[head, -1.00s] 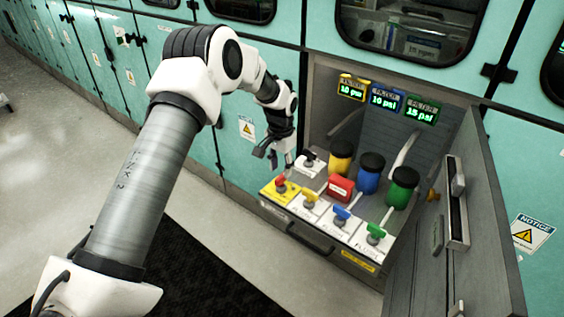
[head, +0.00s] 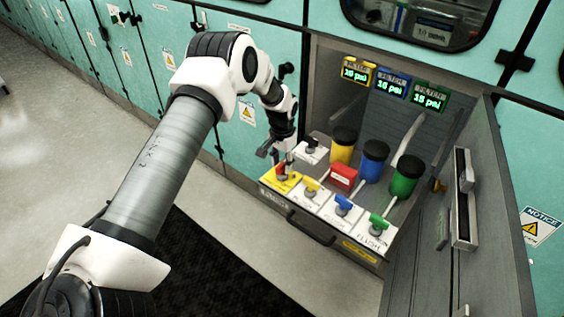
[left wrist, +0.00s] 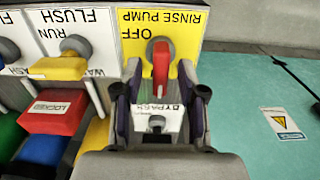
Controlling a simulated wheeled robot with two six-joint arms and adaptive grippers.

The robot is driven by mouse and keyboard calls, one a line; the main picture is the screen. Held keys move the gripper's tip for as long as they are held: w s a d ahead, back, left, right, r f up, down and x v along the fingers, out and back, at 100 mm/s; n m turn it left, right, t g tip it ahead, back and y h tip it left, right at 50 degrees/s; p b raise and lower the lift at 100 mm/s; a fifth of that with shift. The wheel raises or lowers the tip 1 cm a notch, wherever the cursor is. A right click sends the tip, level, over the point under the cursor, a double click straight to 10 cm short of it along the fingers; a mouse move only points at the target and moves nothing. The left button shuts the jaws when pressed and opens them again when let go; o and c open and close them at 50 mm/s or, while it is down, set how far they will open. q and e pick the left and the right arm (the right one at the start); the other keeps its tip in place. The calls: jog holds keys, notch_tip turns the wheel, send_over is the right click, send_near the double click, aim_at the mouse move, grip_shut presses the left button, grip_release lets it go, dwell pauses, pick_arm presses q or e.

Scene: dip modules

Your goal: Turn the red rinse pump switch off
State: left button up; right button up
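The red rinse pump switch (left wrist: 161,68) has a lever on a grey knob, on a yellow plate (left wrist: 185,20) marked RINSE PUMP and OFF, upside down in the left wrist view. Its lever points toward the bottom of that view, between my left gripper's fingers (left wrist: 160,85). The fingers are open, one on each side, with gaps visible beside the lever. In the head view my left gripper (head: 277,154) is just above the red switch (head: 282,175), at the left end of the panel. My right gripper is not in view.
Yellow (head: 311,185), blue (head: 344,202) and green (head: 378,220) flush switches stand in a row to the right. A bypass switch (head: 311,144), a red box (head: 343,176) and several filter canisters stand behind. An open grey door (head: 430,260) bounds the right side.

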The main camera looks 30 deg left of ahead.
pick_arm(q)
grip_shut()
jog(key=shift+f, duration=0.1)
jog(key=shift+m, duration=0.5)
jog(key=m+b, duration=0.1)
jog(key=m, duration=0.4)
jog(key=shift+f, duration=0.1)
jog(key=m+b, duration=0.1)
jog(key=m, duration=0.5)
jog(key=shift+m+b, duration=0.3)
jog(key=shift+m, duration=0.1)
jog(key=m, duration=0.5)
jog(key=shift+s+b, duration=0.1)
jog(key=shift+b, duration=0.25)
